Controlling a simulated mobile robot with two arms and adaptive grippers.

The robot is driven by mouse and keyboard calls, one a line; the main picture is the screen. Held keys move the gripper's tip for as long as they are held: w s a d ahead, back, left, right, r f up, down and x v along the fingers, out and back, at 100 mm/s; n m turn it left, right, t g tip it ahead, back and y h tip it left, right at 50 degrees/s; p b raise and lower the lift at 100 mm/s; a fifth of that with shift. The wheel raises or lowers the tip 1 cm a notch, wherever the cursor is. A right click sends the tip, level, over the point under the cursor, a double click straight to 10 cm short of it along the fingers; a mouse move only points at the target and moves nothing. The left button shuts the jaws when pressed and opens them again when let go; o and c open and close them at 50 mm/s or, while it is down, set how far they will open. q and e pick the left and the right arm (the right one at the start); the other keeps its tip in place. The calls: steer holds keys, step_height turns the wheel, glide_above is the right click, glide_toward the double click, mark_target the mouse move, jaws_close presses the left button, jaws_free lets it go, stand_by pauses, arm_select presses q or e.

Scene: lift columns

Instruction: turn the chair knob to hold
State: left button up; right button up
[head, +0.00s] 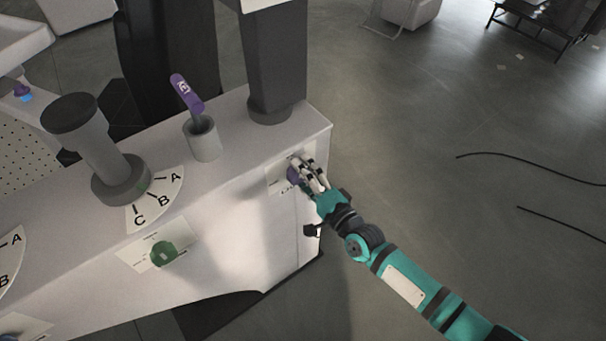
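A purple knob (293,174) sits on a labelled plate at the right end of the white console's front face. My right gripper (304,170) is at this knob, its fingers over the knob's right side and partly hiding it. I cannot tell whether the fingers are closed on it. The plate's lettering is mostly covered and too small to read, so the knob's setting is unclear. A green knob (163,253) sits on another plate further left on the same face. My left gripper is not in view.
The white console (225,235) bears a grey column with an A-B-C dial (157,200), a purple lever (187,93) in a grey socket, and a dark square column (276,65). Cables (530,165) lie on the open floor at right.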

steer(key=shift+s, duration=0.1)
steer(key=v, duration=1.2)
steer(key=s+d+f+n+g+h+p, duration=0.1)
steer(key=s+d+f+n+g+h, duration=0.2)
steer(key=f, duration=0.6)
steer(key=s+d+f+n+g+h+p, duration=0.15)
steer(key=d+f, duration=0.35)
steer(key=f, duration=0.5)
steer(key=s+d+f+n+g+h, duration=0.1)
steer(key=s+d+f+n+h, duration=0.25)
steer(key=f, duration=0.55)
steer(key=s+d+f+n+g+h, duration=0.1)
steer(key=s+f, duration=0.3)
steer(key=s, duration=0.5)
steer(key=s+d+f+n+g, duration=0.1)
steer(key=s+f+g, duration=0.3)
steer(key=s, duration=0.5)
steer(key=s+d+f+n+g+h+p, duration=0.1)
steer(key=s+d+f+n+g, duration=0.1)
steer(key=s+f, duration=0.4)
steer(key=s+n+g, duration=0.1)
steer(key=s, duration=0.3)
steer(key=shift+f+h, duration=0.2)
steer(key=shift+h, duration=0.1)
